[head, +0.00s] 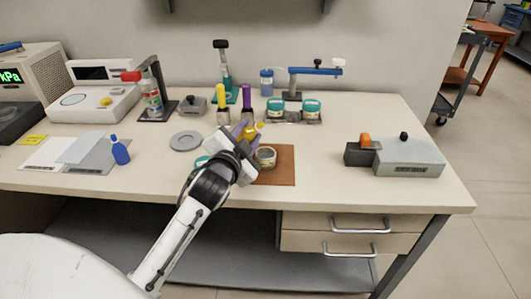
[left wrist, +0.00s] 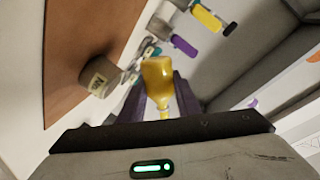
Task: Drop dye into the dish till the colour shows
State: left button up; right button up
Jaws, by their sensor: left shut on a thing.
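My left gripper (head: 246,136) is shut on a small yellow bottle (left wrist: 158,76). In the left wrist view the bottle sits between the two purple fingers; in the head view a bit of its yellow (head: 250,132) shows by the fingers. A small round dish (head: 266,155) with a pale rim stands on a brown mat (head: 282,176), just right of and close to the gripper. The left wrist view shows a beige labelled container (left wrist: 98,82) on the mat, apart from the bottle. Whether the dish holds any colour cannot be told. My right gripper is out of view.
Yellow (head: 221,97) and purple (head: 247,94) upright items stand behind the gripper. Two teal-lidded jars (head: 311,105) stand behind the mat.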

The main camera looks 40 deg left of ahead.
pick_arm(q)
jog(key=shift+s+a+f+m, duration=0.1)
jog(key=shift+a+m, duration=0.05)
jog(key=shift+m, duration=0.45)
dwell(1.4)
jog(key=shift+a+f+m+g+b, duration=0.15)
jog(key=shift+f+m+g+b, duration=0.15)
jog(key=shift+f+m+b, duration=0.45)
dwell(1.8)
jog(key=shift+s+a+r+m+y, duration=0.1)
jog(key=shift+s+r+m+y, duration=0.05)
jog(key=shift+r+m+y, duration=0.4)
dwell(1.9)
jog(key=shift+f+m+g+p, duration=0.2)
jog(key=shift+m+g+p, duration=0.15)
jog(key=shift+p, duration=0.2)
dwell(0.4)
